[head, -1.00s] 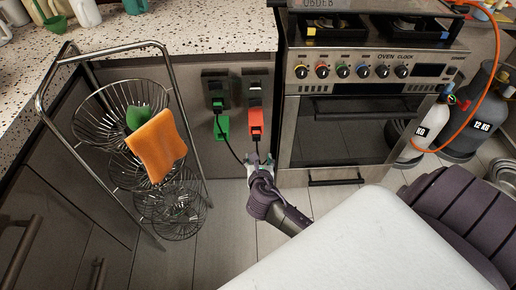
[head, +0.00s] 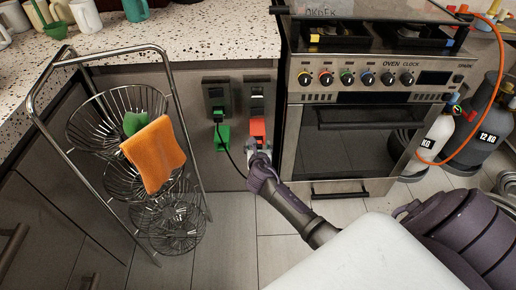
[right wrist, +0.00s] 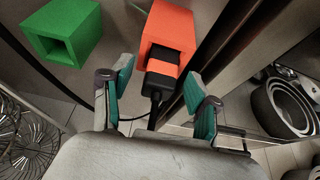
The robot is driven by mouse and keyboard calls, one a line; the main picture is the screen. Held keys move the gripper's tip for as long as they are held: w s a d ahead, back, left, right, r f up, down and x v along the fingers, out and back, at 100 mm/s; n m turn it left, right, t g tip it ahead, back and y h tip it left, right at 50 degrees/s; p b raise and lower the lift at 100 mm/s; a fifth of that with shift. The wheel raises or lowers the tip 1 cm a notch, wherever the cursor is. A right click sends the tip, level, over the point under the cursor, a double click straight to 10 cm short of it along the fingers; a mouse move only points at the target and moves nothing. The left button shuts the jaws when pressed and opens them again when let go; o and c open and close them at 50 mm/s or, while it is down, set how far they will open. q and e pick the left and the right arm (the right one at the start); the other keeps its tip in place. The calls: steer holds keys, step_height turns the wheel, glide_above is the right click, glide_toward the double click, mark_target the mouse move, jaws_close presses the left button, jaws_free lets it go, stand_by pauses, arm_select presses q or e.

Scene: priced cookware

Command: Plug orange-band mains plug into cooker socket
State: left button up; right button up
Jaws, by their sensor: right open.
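The orange-band mains plug (right wrist: 157,82) is black with an orange band and a black cable. In the right wrist view its far end is at or in the mouth of the orange holder (right wrist: 171,28); how deep is hidden. My right gripper (right wrist: 159,84) is open, one finger on each side of the plug, with visible gaps. In the head view the right gripper (head: 258,153) is just below the orange holder (head: 257,128) and hides the plug. Two dark sockets, left (head: 217,94) and right (head: 257,93), are on the cabinet panel; their labels are unreadable. My left gripper is not in view.
A green holder (head: 222,138) hangs left of the orange one, with a black cable passing it. A wire rack (head: 120,105) with an orange cloth (head: 153,155) stands left. The oven (head: 350,140) stands right; gas bottles (head: 484,110) are beyond it. Floor below is clear.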

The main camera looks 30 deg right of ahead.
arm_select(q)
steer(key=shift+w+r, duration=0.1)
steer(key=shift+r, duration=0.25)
arm_select(e)
steer(key=shift+w+d+f, duration=0.1)
steer(key=shift+w+d, duration=0.05)
steer(key=shift+w, duration=0.05)
steer(key=shift+c, duration=0.3)
jaws_close()
steer(key=shift+s, duration=0.1)
